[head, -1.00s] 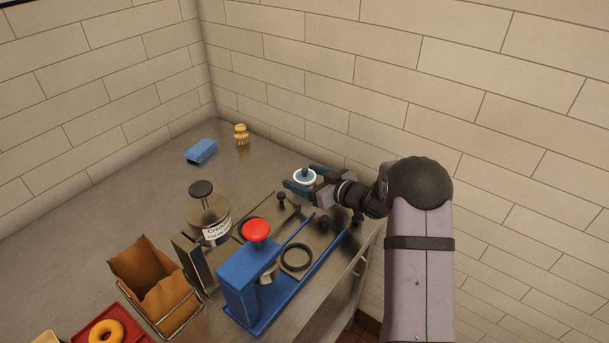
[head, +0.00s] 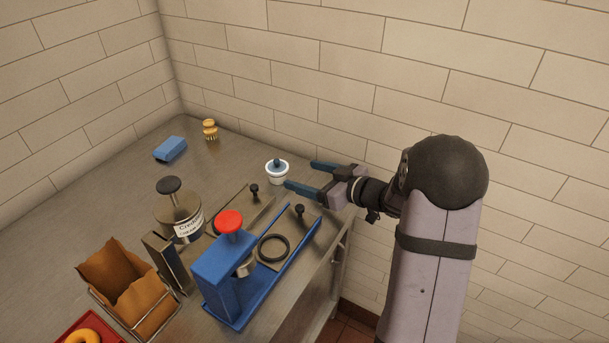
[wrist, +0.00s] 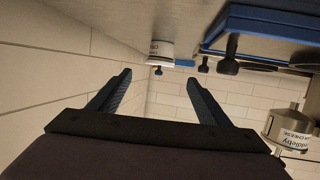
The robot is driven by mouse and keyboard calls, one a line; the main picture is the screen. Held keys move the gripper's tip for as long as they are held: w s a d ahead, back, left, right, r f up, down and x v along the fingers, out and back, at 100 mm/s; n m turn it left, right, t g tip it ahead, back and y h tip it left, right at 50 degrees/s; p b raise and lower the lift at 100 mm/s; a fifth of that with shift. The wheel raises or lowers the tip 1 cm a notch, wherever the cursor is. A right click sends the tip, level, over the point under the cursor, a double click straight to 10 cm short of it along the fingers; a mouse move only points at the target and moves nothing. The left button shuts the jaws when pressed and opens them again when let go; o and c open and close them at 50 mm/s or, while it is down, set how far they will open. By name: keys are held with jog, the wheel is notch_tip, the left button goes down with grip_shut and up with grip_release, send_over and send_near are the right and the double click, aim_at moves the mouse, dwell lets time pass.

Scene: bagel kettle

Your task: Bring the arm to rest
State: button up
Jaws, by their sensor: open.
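My gripper (head: 299,176) is open and empty over the right side of the counter, its blue fingers pointing left. In the wrist view the two fingers (wrist: 160,90) are spread wide with nothing between them. A small white cup with a blue knob (head: 277,175) stands on the counter just left of the fingertips, apart from them. The white cup also shows in the wrist view (wrist: 160,50), beyond the fingers.
A blue press with a red knob (head: 230,222) stands in front, with a black ring (head: 273,248) on its base. A labelled canister (head: 178,215), brown bag (head: 130,285), blue sponge (head: 170,148) and wooden brush (head: 210,129) stand further left. The tiled wall is close behind my gripper.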

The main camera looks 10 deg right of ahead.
dwell(0.3)
